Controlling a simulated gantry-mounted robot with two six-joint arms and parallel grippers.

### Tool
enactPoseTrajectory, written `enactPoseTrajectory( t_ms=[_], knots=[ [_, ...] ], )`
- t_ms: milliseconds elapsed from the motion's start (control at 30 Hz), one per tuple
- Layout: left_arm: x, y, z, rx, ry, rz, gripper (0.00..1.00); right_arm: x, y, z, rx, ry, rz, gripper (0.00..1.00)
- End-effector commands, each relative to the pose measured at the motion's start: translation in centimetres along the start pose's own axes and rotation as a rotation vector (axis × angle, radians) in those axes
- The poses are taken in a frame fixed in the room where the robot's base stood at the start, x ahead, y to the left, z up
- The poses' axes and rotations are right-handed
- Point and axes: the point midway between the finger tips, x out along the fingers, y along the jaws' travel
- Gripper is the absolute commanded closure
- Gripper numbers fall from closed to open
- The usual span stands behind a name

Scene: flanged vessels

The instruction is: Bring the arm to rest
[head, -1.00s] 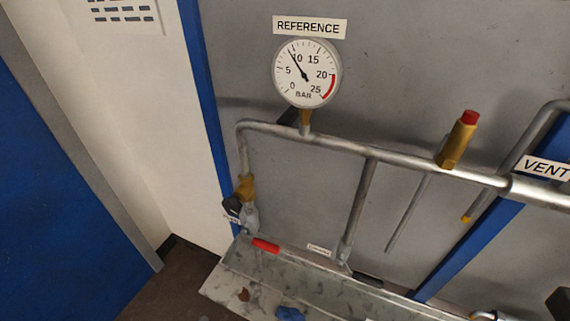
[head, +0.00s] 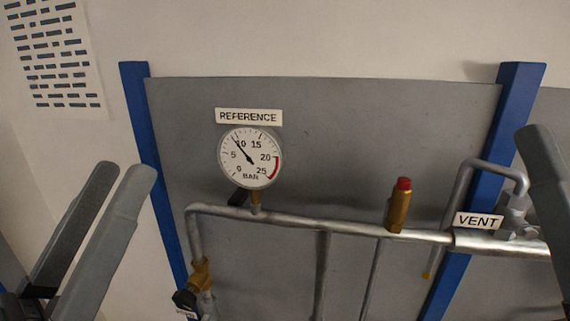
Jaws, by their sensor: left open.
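My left gripper (head: 122,171) shows at the left of the head view. Its two grey fingers point up, with a gap between them and nothing in it. It stands left of the blue post and touches nothing that I can see. One grey finger at the right edge appears to be part of my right gripper (head: 541,150). Its other finger is out of view, so its opening cannot be told. The rest of both arms is hidden below or outside the picture.
A grey panel (head: 330,140) stands between blue posts. A REFERENCE gauge (head: 250,158), its needle near 10 bar, sits on a horizontal pipe (head: 340,226). A brass valve with a red cap (head: 399,205) and a VENT label (head: 479,221) are to the right.

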Motion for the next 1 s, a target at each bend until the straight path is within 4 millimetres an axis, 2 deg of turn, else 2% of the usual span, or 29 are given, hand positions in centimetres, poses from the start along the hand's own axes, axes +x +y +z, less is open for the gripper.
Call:
enactPoseTrajectory(
  t_ms=[33,67,100,133,167,200,367,600,700,767,1000],
  knots=[
    [0.4,0.6,-3.2,0.104,0.076,-0.021,0.38,0.0,0.0,0.0,0.0,0.0,0.0,0.5],
    [0.3,0.3,-5.0,0.188,0.117,-0.059,0.38,0.0,0.0,0.0,0.0,0.0,0.0,0.5],
    [-0.4,-0.8,-6.2,0.308,0.143,-0.132,0.38,0.0,0.0,0.0,0.0,0.0,0.0,0.5],
    [-0.8,-1.9,-6.6,0.402,0.143,-0.193,0.38,0.0,0.0,0.0,0.0,0.0,0.0,0.5],
    [-0.3,-2.2,-7.0,0.472,0.126,-0.211,0.38,0.6,0.0,-0.5,0.0,-0.001,0.0,0.5],
    [1.9,-1.5,-9.2,0.455,0.127,-0.203,0.38,2.8,0.0,-2.5,0.0,-0.003,0.0,0.5],
    [6.0,-0.5,-13.5,0.45,0.125,-0.202,0.38,7.4,0.0,-6.8,0.0,0.002,0.0,0.5],
    [13.0,1.3,-21.1,0.448,0.123,-0.201,0.38,15.2,0.1,-14.0,0.0,0.001,0.0,0.5],
    [14.8,1.8,-23.1,0.447,0.122,-0.201,0.38,17.2,0.1,-15.9,0.0,0.001,0.0,0.5],
    [15.4,1.9,-23.7,0.447,0.122,-0.201,0.38,17.8,0.1,-16.5,0.0,0.0,0.0,0.5],
    [15.7,2.0,-24.0,0.446,0.122,-0.201,0.38,18.1,0.1,-16.7,0.0,-0.001,0.0,0.5]
  ],
)
